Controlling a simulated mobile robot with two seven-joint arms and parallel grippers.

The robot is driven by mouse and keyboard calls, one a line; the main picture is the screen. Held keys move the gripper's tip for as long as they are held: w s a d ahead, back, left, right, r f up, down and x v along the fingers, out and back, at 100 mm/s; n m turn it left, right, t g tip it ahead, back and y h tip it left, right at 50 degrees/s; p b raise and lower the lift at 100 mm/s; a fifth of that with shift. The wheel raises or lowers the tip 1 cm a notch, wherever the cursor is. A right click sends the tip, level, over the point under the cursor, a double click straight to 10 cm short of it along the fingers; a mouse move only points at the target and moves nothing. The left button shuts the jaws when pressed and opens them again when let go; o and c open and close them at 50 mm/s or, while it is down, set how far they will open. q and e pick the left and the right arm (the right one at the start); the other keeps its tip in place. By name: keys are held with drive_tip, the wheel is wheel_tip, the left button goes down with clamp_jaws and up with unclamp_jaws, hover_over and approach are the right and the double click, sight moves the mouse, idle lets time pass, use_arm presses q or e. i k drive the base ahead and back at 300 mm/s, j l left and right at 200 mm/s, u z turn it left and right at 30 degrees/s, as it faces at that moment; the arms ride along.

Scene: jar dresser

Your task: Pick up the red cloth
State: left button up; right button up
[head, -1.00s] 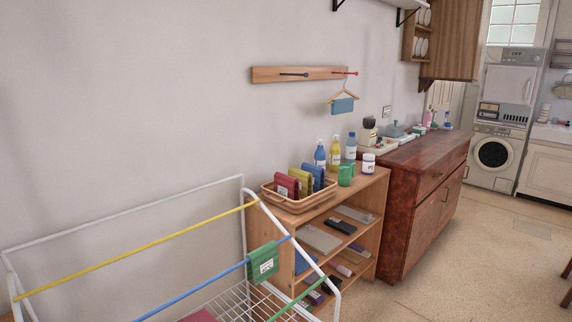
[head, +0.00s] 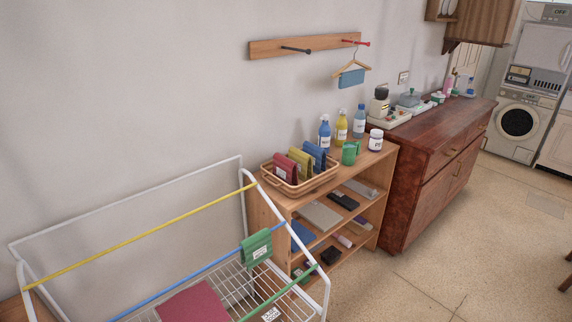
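A dark red cloth (head: 194,303) lies flat at the bottom of the white drying rack in the head view, cut off by the lower picture edge. Another red folded cloth (head: 285,168) with a white label stands in the wicker basket (head: 306,187) on the wooden shelf, at the left of a yellow one (head: 301,162) and a blue one (head: 315,155). Neither of my grippers shows in the head view.
The white drying rack (head: 244,205) has yellow, blue and green bars; a green cloth (head: 257,248) hangs on the blue bar. Bottles and a green cup (head: 350,153) stand beside the basket. A dark wood dresser (head: 425,175) is further right.

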sight(286, 169)
drive_tip(key=i+l+u, duration=0.1)
drive_tip(key=l, duration=0.25)
drive_tip(key=i+l+u, duration=0.1)
drive_tip(key=i+l, duration=0.45)
drive_tip(key=l, duration=0.2)
drive_tip(key=i+l+u, duration=0.15)
drive_tip(key=l, duration=0.2)
drive_tip(key=i+l+u, duration=0.1)
drive_tip(key=l, duration=0.3)
drive_tip(key=i+l+u, duration=0.1)
drive_tip(key=i+l, duration=0.15)
drive_tip(key=l, duration=0.15)
drive_tip(key=i+l+u, duration=0.1)
drive_tip(key=l, duration=0.3)
drive_tip(key=i+l, duration=0.2)
drive_tip(key=l, duration=0.25)
drive_tip(key=u, duration=0.05)
